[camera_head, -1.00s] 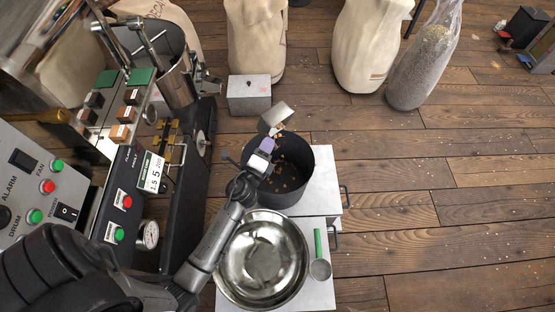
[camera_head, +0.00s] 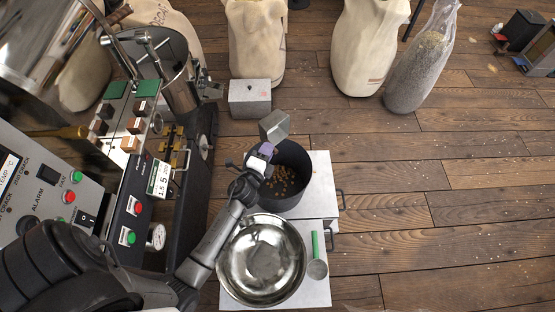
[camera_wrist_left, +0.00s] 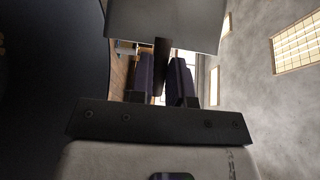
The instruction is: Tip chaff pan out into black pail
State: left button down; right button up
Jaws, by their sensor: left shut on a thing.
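The chaff pan (camera_head: 275,124) is a small grey metal pan, held tilted above the far left rim of the black pail. My left gripper (camera_head: 262,155) is shut on its handle over the left part of the pail. In the left wrist view the pan (camera_wrist_left: 170,18) is at the top, with its dark handle between the fingers (camera_wrist_left: 164,78). The black pail (camera_head: 291,200) stands upright on a white surface, with several tan flakes on its bottom. The pan's inside is hard to make out. My right gripper is out of view.
A shiny steel bowl (camera_head: 229,258) and a green-handled scoop (camera_head: 316,264) are in front of the pail. The roaster panel (camera_head: 135,205) is close on the left. A grey lidded box (camera_head: 249,100) and sacks (camera_head: 256,50) stand behind. The wooden floor at right is mostly clear.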

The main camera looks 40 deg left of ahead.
pick_arm(q)
jog(key=n+g+h+p, duration=0.1)
jog(key=n+h+p, duration=0.1)
jog(key=n+p, duration=0.2)
jog(key=r+n+g+h+p, duration=0.1)
jog(key=n+h+p, duration=0.2)
jog(key=p, duration=0.6)
jog(key=d+n+g+h+p, duration=0.1)
jog(key=n+h+p, duration=0.1)
jog(key=n+p, duration=0.3)
jog(key=shift+r+g+h+p, duration=0.3)
jog(key=shift+r+g+p, duration=0.1)
jog(key=shift+p, duration=0.7)
jog(key=shift+n, duration=0.3)
